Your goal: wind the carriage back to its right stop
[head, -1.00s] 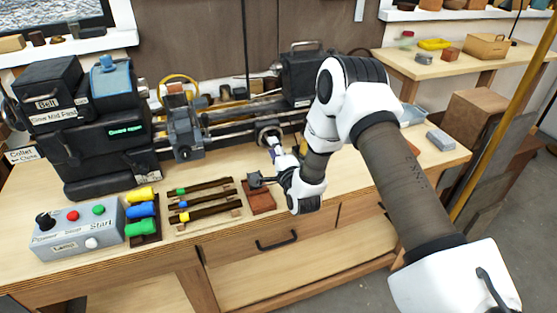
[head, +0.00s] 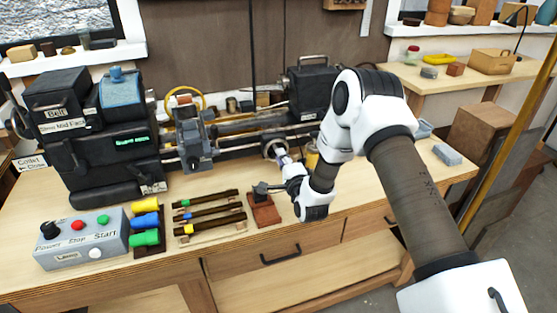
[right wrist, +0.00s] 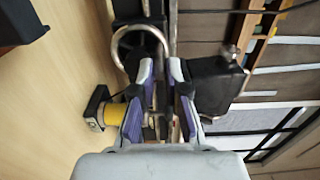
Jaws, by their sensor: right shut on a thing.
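The carriage (head: 192,145) is a grey block on the lathe bed's rails, just right of the black headstock (head: 112,150). A round metal handwheel (head: 271,147) is on the lathe's front, to the right of the carriage. It also shows as a silver ring in the right wrist view (right wrist: 118,42). My right gripper (head: 284,160) is at this handwheel, with its fingertips (right wrist: 162,66) close together on the right part of the rim. It is shut on the handwheel; the exact contact is partly hidden by the fingers. My left gripper is out of view.
A black tailstock (head: 308,88) stands at the bed's right. A yellow cylinder (head: 312,157) stands close beside my right gripper. In front are a control box (head: 75,245), colored-handled tools (head: 146,222), a wooden rack (head: 210,217) and a brown block (head: 264,210). The bench's right part is fairly clear.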

